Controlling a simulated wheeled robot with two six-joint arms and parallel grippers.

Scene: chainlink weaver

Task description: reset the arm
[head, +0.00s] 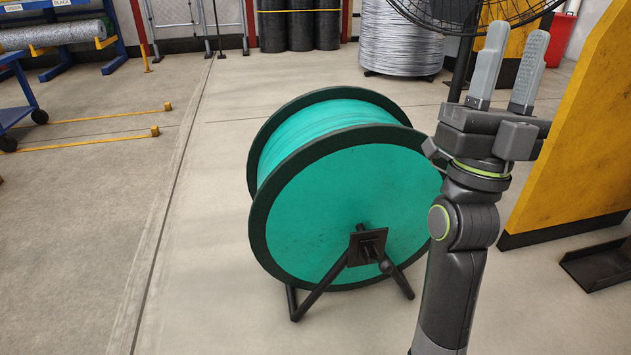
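My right arm rises from the bottom right of the head view, bent upward. My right gripper (508,68) points up, with its two grey fingers a little apart and nothing between them. It is held in front of the scene, to the right of a large green reel. My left gripper is not in view.
A large green reel (345,205) on a black stand fills the middle of the floor. A yellow panel (585,120) stands at the right. A wire coil (400,45) and black rolls (300,25) stand behind. The floor at left centre is clear.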

